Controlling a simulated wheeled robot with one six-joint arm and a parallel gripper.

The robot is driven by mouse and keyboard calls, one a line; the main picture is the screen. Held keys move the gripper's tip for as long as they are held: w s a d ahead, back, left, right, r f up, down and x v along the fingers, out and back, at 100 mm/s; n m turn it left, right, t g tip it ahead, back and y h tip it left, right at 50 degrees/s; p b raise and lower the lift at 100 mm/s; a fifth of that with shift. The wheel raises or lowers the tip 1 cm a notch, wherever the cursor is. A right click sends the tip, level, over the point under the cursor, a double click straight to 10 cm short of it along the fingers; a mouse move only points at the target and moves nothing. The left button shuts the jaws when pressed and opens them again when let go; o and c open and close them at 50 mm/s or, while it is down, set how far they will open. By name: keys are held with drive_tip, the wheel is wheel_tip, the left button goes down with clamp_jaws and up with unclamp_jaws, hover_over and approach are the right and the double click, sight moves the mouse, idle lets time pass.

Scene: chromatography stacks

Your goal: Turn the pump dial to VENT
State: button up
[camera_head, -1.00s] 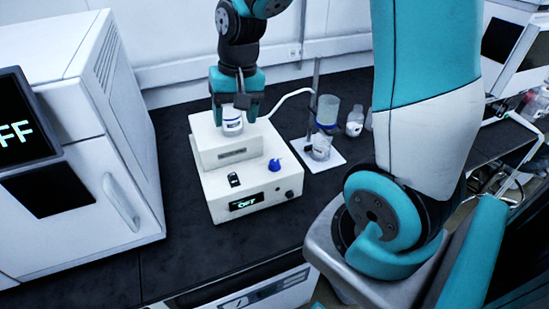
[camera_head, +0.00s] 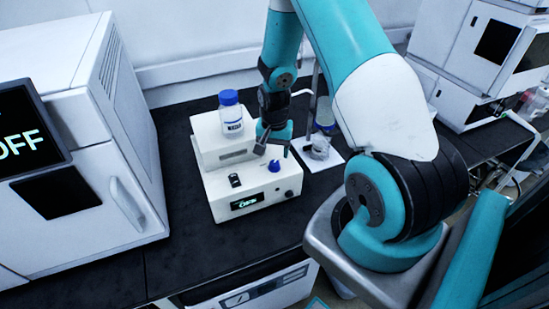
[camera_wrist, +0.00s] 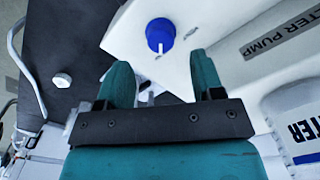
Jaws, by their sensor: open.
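The pump dial is a blue knob (camera_head: 273,166) on the top of the white filter pump (camera_head: 245,185), right of a black switch. In the wrist view the blue dial (camera_wrist: 160,34) has a white pointer line and lies just beyond my fingertips, roughly between them. My gripper (camera_head: 273,150) is open and empty, just above and behind the dial; its two teal fingers (camera_wrist: 163,75) show apart in the wrist view. The pump display (camera_head: 247,201) is lit, its text seemingly OFF. I cannot read any dial marks.
A blue-capped bottle (camera_head: 231,115) stands on the raised rear part of the pump, left of my gripper. Glassware (camera_head: 318,148) on a white plate is close on the right. A white oven-like machine (camera_head: 75,150) stands at left. The dark bench front is clear.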

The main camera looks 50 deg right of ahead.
sight(275, 163)
drive_tip(key=shift+f+p, duration=0.45)
drive_tip(key=shift+f, duration=2.1)
drive_tip(key=c, duration=0.9)
